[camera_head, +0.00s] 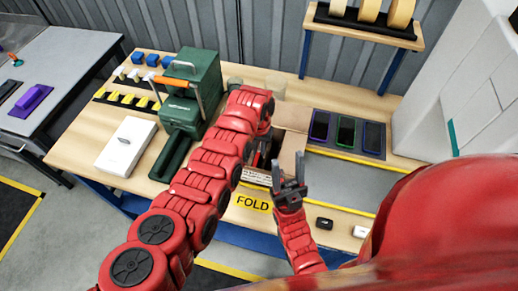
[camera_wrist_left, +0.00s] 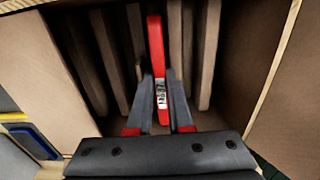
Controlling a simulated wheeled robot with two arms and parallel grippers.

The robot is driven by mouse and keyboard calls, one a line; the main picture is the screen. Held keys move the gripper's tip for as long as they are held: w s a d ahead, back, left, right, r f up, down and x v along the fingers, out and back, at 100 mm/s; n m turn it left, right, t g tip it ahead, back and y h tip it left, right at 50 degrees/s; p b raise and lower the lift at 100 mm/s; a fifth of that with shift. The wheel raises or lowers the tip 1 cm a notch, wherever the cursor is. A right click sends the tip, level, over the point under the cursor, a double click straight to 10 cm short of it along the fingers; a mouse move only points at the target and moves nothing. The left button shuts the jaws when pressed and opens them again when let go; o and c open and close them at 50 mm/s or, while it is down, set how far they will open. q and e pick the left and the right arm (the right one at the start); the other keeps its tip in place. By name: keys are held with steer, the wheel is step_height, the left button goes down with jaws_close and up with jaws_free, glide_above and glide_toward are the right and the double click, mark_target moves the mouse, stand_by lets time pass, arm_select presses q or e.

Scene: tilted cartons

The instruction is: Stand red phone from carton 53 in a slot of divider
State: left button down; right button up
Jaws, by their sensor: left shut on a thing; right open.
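The red phone (camera_wrist_left: 157,60) stands on edge between the fingers of my left gripper (camera_wrist_left: 160,88) in the left wrist view, with a white label near its lower end. Brown upright slats (camera_wrist_left: 187,50) stand on both sides of it inside an open carton (camera_wrist_left: 268,85); I take these as the divider. I cannot tell whether the phone touches the bottom. My right gripper (camera_head: 289,176) is open and empty in front of the carton.
Three phones lie on a dark mat (camera_head: 346,152) right of the carton. A green machine (camera_head: 196,85) and a white box (camera_head: 127,145) stand to the left. Small black and white items (camera_head: 324,223) lie at the front right.

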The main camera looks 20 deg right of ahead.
arm_select(q)
steer(key=c, duration=0.8)
jaws_free()
steer(key=shift+o, duration=0.2)
step_height(320, 180, up, 8)
steer(key=p, duration=0.4)
steer(key=shift+f, duration=0.2)
step_height(320, 180, up, 10)
steer(key=p, duration=0.1)
step_height(320, 180, up, 7)
steer(key=p, duration=0.6)
steer(key=shift+p, duration=0.35)
steer(key=shift+f, duration=0.1)
